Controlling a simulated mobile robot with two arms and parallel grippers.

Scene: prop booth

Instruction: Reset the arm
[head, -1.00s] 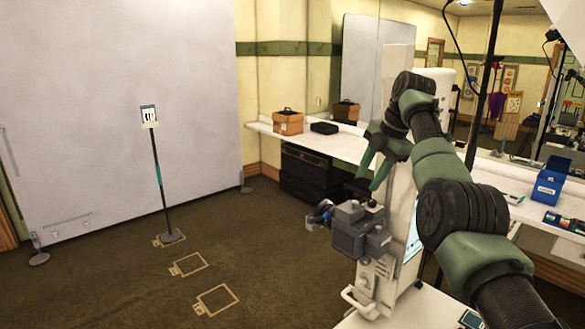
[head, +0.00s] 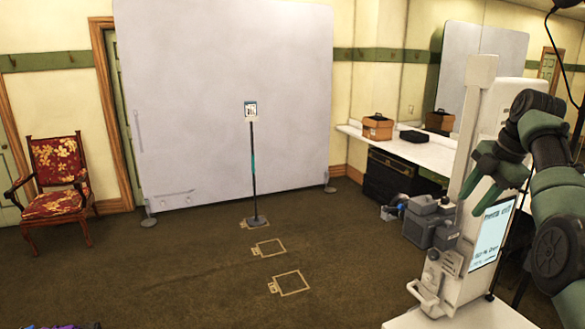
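My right arm (head: 556,205) comes in from the right edge, bent, with its green and black links raised. My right gripper (head: 480,192) points down and left, its green fingers spread apart with nothing seen between them. It shows in front of a white upright machine (head: 468,265); I cannot tell whether they touch. The machine has a tall column, a lit screen (head: 489,236) with text, a handle (head: 425,300) low on its left and a grey boxy device (head: 432,226) at its left side. My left gripper is out of view.
A sign on a thin stand (head: 253,165) stands before a large grey panel (head: 215,80). Taped outlines (head: 290,284) mark the brown floor. A red floral chair (head: 57,185) is at left. A counter (head: 440,153) holds an orange box (head: 377,127). The middle floor is mostly clear.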

